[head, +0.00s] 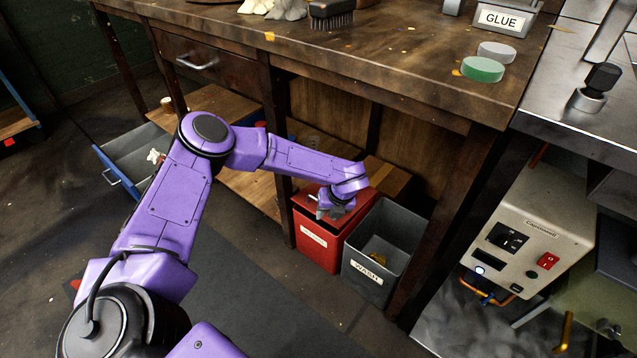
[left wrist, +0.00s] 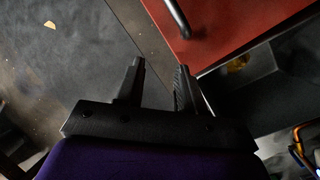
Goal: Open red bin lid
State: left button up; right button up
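The red bin (head: 316,241) stands on the floor under the workbench, with a pale label on its front. Its red lid (head: 310,205) lies on top and looks closed. In the left wrist view the lid (left wrist: 225,25) fills the upper right, with a dark bar handle (left wrist: 178,18) on it. My left gripper (head: 332,210) is over the lid's front right part, next to the grey bin. In the left wrist view its two fingers (left wrist: 158,85) are apart with nothing between them, below the handle in the picture. My right gripper is not in view.
Floor in front is clear.

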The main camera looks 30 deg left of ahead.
pick_arm(q)
jog(key=w+a+r+n+h, duration=0.4)
jog(key=w+a+r+n, duration=0.15)
jog(key=r+n, duration=0.35)
jog(key=f, duration=0.3)
jog(key=f+b, duration=0.1)
jog(key=f, duration=0.3)
jog(key=f+b, duration=0.1)
jog(key=f, duration=0.2)
jog(key=shift+s+f, duration=0.25)
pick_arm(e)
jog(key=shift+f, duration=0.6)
pick_arm(q)
jog(key=shift+r, duration=0.1)
grip_shut()
